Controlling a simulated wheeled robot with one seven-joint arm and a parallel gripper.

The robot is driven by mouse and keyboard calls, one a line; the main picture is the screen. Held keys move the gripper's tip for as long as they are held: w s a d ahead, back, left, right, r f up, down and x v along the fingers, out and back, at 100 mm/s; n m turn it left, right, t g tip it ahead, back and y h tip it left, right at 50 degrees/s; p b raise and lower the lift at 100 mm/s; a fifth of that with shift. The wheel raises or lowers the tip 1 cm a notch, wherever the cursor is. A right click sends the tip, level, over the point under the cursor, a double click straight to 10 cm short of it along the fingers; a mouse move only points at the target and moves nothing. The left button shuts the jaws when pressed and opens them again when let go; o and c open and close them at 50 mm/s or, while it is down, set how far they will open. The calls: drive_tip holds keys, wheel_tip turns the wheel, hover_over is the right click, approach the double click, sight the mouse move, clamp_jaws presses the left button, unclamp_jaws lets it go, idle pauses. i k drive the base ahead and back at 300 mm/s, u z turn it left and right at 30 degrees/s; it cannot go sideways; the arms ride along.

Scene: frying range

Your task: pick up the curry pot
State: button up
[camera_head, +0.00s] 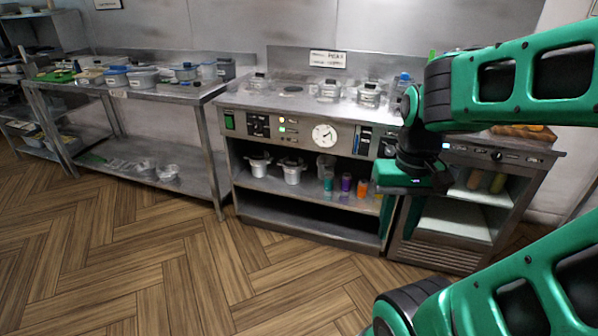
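Several small metal pots are in view, and I cannot tell which one is the curry pot. On the frying range's top are a lidded pot at the left (259,82), a middle pot (329,90) and a right pot (369,95). Two more pots stand on the shelf below, a left shelf pot (259,165) and a right shelf pot (292,171). My gripper (400,222) points down in front of the range's right end, with its fingers apart. Nothing shows between them. It is right of all these pots and touches none that I can see.
Several coloured bottles (346,184) stand on the range's shelf near my gripper. A steel table (170,94) with containers is at the left. A low cabinet (450,215) is at the right. The wooden floor (190,280) in front is clear.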

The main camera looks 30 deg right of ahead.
sight(292, 177)
drive_tip(key=i, duration=0.9)
drive_tip(key=u, duration=0.05)
